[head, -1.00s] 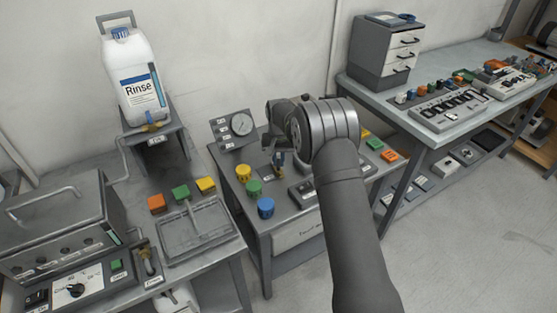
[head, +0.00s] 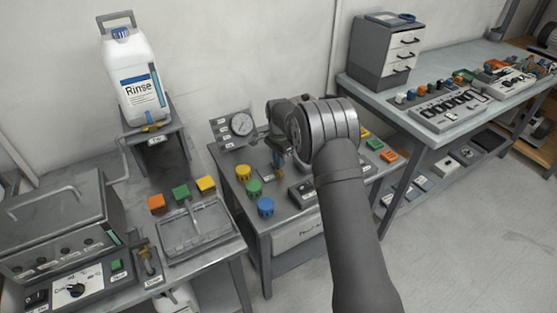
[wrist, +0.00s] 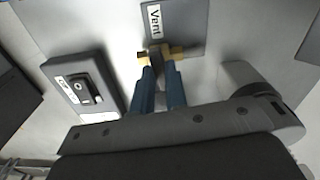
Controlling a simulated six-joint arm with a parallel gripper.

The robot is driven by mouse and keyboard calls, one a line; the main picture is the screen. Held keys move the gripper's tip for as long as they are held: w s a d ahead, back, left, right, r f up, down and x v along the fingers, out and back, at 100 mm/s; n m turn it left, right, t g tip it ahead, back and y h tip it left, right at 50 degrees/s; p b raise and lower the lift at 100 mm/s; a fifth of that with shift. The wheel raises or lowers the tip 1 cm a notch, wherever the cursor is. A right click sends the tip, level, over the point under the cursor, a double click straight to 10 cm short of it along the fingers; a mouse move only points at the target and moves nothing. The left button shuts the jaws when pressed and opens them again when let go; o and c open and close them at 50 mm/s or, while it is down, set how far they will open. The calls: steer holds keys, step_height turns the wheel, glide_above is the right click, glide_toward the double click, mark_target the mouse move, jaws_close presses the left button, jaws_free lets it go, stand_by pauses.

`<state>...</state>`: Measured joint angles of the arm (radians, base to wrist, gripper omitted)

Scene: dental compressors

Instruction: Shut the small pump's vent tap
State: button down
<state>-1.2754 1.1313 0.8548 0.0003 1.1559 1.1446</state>
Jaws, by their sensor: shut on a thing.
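The vent tap (wrist: 176,53) is a small brass fitting beside a grey plate marked "Vent" (wrist: 160,22) in the wrist view. My gripper (wrist: 157,66) has two blue fingers, shut on the tap's handle from the near side. The fingers partly hide the handle, so its exact angle is hard to tell. Brass shows on both sides of the fingertips. In the head view my gripper (head: 275,158) is low over the middle bench, partly hidden by my own wrist.
A dark switch box (wrist: 82,88) stands left of the fingers in the wrist view.

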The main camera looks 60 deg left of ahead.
steer(key=shift+m, duration=0.6)
steer(key=c, duration=1.4)
jaws_free()
steer(key=shift+c, duration=0.2)
step_height(320, 180, up, 18)
steer(key=shift+f, duration=0.25)
step_height(320, 180, down, 18)
steer(key=shift+r, duration=0.25)
